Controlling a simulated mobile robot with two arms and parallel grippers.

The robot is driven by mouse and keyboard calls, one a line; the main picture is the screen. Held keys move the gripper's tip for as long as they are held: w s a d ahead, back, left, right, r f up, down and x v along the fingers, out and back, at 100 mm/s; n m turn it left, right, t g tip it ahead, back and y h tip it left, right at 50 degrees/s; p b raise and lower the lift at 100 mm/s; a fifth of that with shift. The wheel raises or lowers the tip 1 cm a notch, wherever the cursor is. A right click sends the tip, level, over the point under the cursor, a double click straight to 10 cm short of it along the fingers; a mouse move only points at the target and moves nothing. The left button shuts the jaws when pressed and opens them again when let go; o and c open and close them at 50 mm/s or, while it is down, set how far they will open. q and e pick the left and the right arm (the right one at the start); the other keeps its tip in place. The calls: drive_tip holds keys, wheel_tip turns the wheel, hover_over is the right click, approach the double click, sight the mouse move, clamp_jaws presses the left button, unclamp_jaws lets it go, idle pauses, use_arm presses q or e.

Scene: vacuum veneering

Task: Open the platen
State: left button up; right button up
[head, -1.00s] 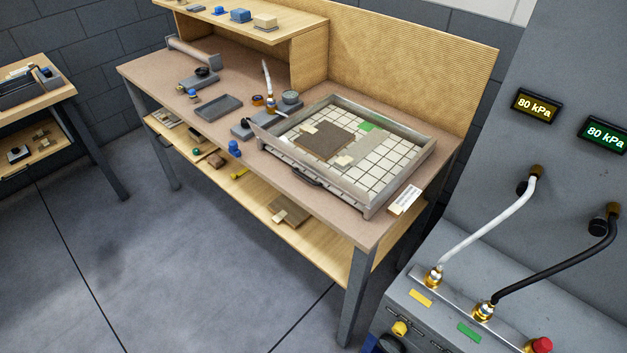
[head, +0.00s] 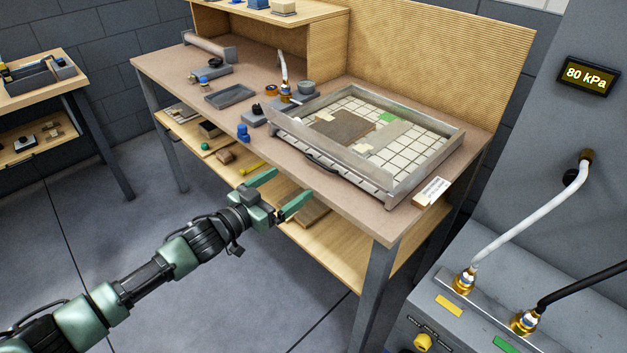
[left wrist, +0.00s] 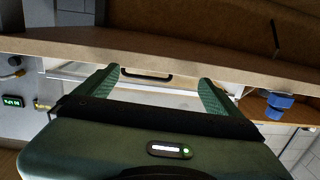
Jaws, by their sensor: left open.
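The platen is a grey metal frame (head: 420,180) around a white gridded bed (head: 405,155), lying flat on the bench's right half. A dark bar handle (head: 322,164) is on its front side; it also shows in the left wrist view (left wrist: 148,76), between and beyond the fingers. My left gripper (head: 291,184) is open and empty. In the head view it is in front of the bench edge, short of the handle and apart from it. Brown and grey pieces and a green patch lie on the bed. My right gripper is not in view.
A blue knobbed item (head: 243,133) stands near the bench's front edge, left of the frame. A lower shelf (head: 335,245) holds boards and small items. A grey pump cabinet with hoses (head: 520,215) stands at the right. The floor at left is clear.

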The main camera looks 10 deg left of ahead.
sight(313, 175)
use_arm(q)
drive_tip(key=shift+m+h, duration=0.3)
drive_tip(key=shift+h, duration=0.2)
drive_tip(key=w+d+r, duration=0.1)
drive_tip(key=w+d, duration=0.2)
drive_tip(key=w+d+r, duration=0.1)
drive_tip(key=d, duration=0.1)
drive_tip(key=shift+w+d+r, duration=0.15)
drive_tip(key=shift+d+r, duration=0.05)
drive_tip(key=shift+r, duration=0.15)
drive_tip(key=shift+w+d, duration=0.35)
drive_tip(key=shift+w, duration=0.2)
drive_tip(key=c, duration=1.8)
drive_tip(key=shift+s+p, duration=0.15)
drive_tip(key=shift+p, duration=0.15)
